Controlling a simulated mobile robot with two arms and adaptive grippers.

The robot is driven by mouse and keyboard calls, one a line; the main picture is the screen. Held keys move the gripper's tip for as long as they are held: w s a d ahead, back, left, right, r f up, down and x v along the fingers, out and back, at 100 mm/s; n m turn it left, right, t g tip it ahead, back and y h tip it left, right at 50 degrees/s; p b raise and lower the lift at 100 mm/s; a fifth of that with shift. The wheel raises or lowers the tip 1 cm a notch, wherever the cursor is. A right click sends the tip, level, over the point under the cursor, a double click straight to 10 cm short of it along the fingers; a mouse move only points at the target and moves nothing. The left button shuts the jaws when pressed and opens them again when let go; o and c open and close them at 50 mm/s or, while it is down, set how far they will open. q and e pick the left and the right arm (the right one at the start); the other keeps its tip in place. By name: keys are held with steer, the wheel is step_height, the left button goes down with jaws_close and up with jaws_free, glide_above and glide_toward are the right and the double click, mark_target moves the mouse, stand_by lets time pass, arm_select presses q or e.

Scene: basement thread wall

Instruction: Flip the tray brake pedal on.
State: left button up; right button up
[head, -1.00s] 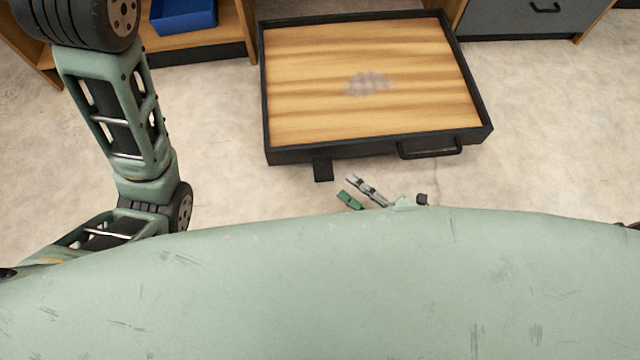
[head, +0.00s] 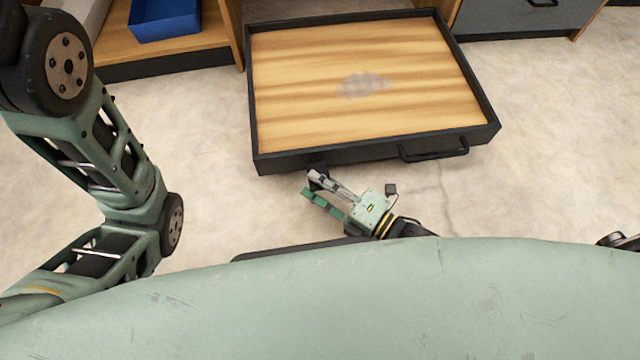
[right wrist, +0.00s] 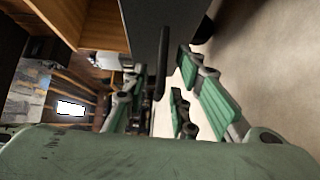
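The tray (head: 279,159) is a low black-framed box with a wood-grain top, standing on the floor in the head view. The brake pedal (head: 317,170) is a small dark tab low at the left of its front side, partly covered by my right gripper. My right gripper (head: 309,184) has its fingers apart, with the grey fingertip at the pedal; whether they touch I cannot tell. In the right wrist view, the tray's dark front (right wrist: 143,30) lies ahead of the spread green-padded fingers. My left arm shows at the left, but its gripper is out of view.
A black handle (head: 436,152) sticks out from the tray's front, right of the pedal. Behind stand a wooden shelf with a blue bin (head: 165,22) and a grey drawer cabinet (head: 520,20). Bare floor lies on both sides of the tray.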

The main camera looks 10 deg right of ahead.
steer(key=shift+c, duration=0.4)
jaws_close()
